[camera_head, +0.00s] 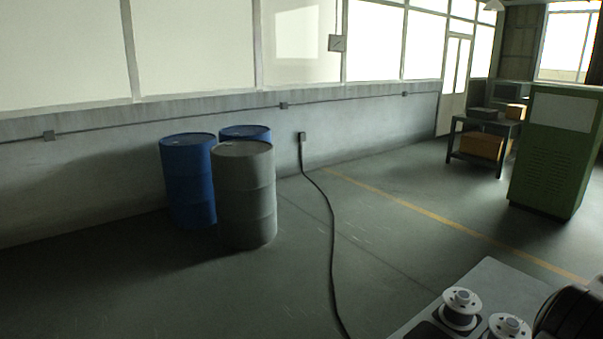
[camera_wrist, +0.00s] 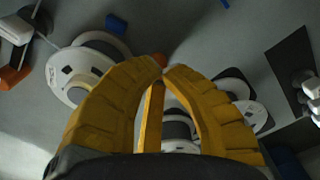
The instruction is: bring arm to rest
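My gripper (camera_wrist: 165,67) shows in the wrist view as two curved yellow fingers whose tips come together. I see nothing clearly held between them; a small orange patch shows at the tips. The gripper is over a grey worktop with white spools around and below it. One spool (camera_wrist: 72,76) lies to the left, another (camera_wrist: 248,116) to the right, and one is partly hidden behind the fingers. In the head view my gripper is not visible; a dark rounded part, probably of my arm, is at the lower right corner.
In the head view, two spools (camera_head: 461,307) stand on a grey worktop (camera_head: 490,272). Blue drums (camera_head: 187,180) and a grey drum (camera_head: 244,195) stand by the wall. A black cable (camera_head: 331,240) crosses the floor. A green cabinet (camera_head: 550,150) is at right. Open floor lies between.

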